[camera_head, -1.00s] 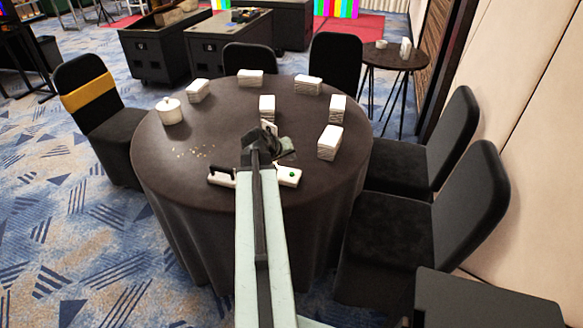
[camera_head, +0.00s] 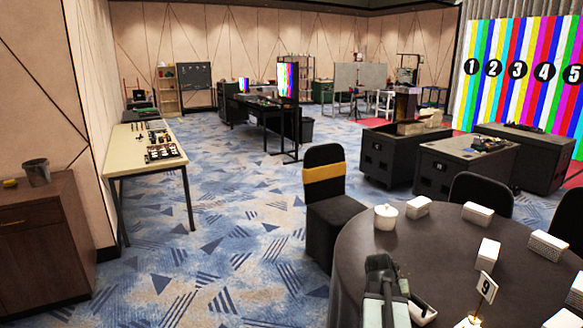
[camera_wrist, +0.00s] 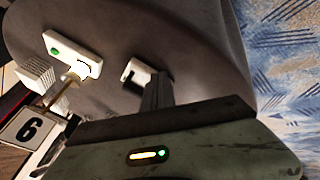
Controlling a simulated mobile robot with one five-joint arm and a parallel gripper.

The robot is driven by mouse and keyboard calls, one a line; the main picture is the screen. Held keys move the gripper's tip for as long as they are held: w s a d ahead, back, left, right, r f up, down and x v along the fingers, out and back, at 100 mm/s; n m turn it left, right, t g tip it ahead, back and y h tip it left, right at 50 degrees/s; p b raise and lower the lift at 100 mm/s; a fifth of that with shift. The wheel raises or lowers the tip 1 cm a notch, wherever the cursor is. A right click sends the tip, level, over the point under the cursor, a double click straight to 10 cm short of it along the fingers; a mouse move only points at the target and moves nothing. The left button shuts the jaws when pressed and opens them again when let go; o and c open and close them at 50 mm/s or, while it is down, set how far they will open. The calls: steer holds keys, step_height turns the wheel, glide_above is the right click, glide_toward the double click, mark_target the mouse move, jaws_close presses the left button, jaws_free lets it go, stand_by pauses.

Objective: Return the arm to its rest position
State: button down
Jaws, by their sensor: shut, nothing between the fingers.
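My gripper (camera_head: 381,264) shows at the bottom of the head view, dark, at the end of my pale arm. It is in front of the round dark-clothed table (camera_head: 450,250). In the wrist view my gripper (camera_wrist: 157,88) points at the tabletop, shut with nothing in it. Beyond it lies a small white piece with a dark part (camera_wrist: 133,74), partly hidden. I cannot tell the exact gap between gripper and table.
The table bears a white lidded pot (camera_head: 386,217), several white stacks (camera_head: 418,207) and a number sign (camera_head: 486,287). A black chair with a yellow band (camera_head: 325,185) stands beyond. Carpet at left is open, up to a brown cabinet (camera_head: 45,240) and a long table (camera_head: 140,165).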

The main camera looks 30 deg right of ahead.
steer(key=w+a+n+y+p, duration=0.15)
steer(key=w+a, duration=0.35)
steer(key=a, duration=0.6)
steer(key=w+a+n+y, duration=0.2)
steer(key=w+a, duration=0.2)
steer(key=a, duration=0.7)
steer(key=a+n+y+p, duration=0.1)
steer(key=a+n, duration=0.3)
steer(key=a, duration=1.9)
steer(key=shift+s+a+r+g+y+p, duration=0.3)
steer(key=shift+a+y, duration=0.05)
steer(key=shift+y, duration=0.3)
steer(key=shift+n, duration=0.25)
